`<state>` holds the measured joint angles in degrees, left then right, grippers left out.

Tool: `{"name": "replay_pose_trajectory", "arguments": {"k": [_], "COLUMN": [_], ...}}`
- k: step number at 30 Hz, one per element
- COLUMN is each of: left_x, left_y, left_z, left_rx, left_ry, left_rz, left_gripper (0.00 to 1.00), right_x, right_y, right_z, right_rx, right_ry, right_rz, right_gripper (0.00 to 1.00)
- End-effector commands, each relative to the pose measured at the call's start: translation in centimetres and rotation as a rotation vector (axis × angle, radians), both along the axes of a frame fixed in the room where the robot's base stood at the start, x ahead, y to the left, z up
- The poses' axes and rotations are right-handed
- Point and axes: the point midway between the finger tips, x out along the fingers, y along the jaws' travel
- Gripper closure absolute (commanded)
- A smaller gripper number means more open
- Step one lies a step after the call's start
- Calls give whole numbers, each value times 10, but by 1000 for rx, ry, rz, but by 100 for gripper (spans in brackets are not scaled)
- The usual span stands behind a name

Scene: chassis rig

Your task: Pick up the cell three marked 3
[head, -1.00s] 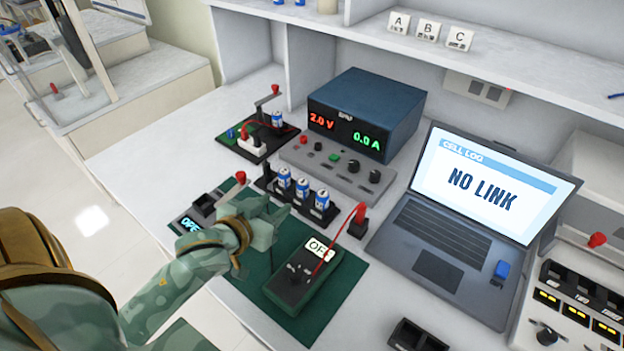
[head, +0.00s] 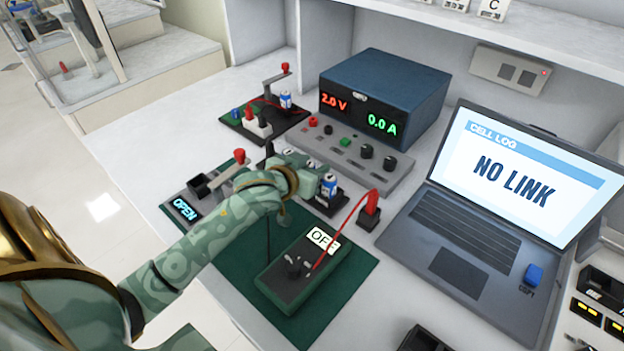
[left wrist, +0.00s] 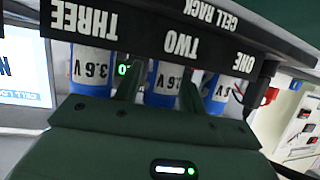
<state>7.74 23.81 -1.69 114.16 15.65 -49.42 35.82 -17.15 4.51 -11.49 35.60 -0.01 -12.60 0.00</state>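The cell rack (head: 327,207) stands in front of the power supply. In the left wrist view the rack (left wrist: 145,42) appears upside down, labelled THREE, TWO and ONE. Its blue and white cells are cell three (left wrist: 91,68) at left, cell two (left wrist: 164,82) in the middle and cell one (left wrist: 214,92) at right. My left gripper (head: 312,180) is at the rack, hiding much of it; cell three (head: 329,186) shows just right of it. In the left wrist view the gripper's fingers (left wrist: 163,80) are apart, with cell two between them; contact is unclear. My right gripper is out of view.
A switch box (head: 300,270) marked OFF sits on the green mat (head: 235,262) in front. A red lead rises to a red plug (head: 371,203) just right of the rack. The laptop (head: 460,235) stands at right, the power supply (head: 385,90) behind.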

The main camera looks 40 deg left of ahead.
Motion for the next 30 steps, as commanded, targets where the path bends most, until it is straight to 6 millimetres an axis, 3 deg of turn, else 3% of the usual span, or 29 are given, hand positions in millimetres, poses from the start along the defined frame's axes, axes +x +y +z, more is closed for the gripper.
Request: {"name": "replay_pose_trajectory", "arguments": {"k": [7,11,12,23,30], "left_x": [3,3,3,2,2], "left_y": [0,0,0,0,0], "left_z": [0,0,0,7,44], "left_rx": [0,0,0,0,-1], "left_ry": [-1,-1,-1,-3,-9], "left_rz": [0,0,0,0,1], "left_gripper": [60,94,97,97,97], "right_x": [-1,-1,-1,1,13], "right_y": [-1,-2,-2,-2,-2], "right_z": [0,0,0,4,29], "right_rx": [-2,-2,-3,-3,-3], "right_ry": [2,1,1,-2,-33], "right_rz": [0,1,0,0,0], "right_gripper": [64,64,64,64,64]}}
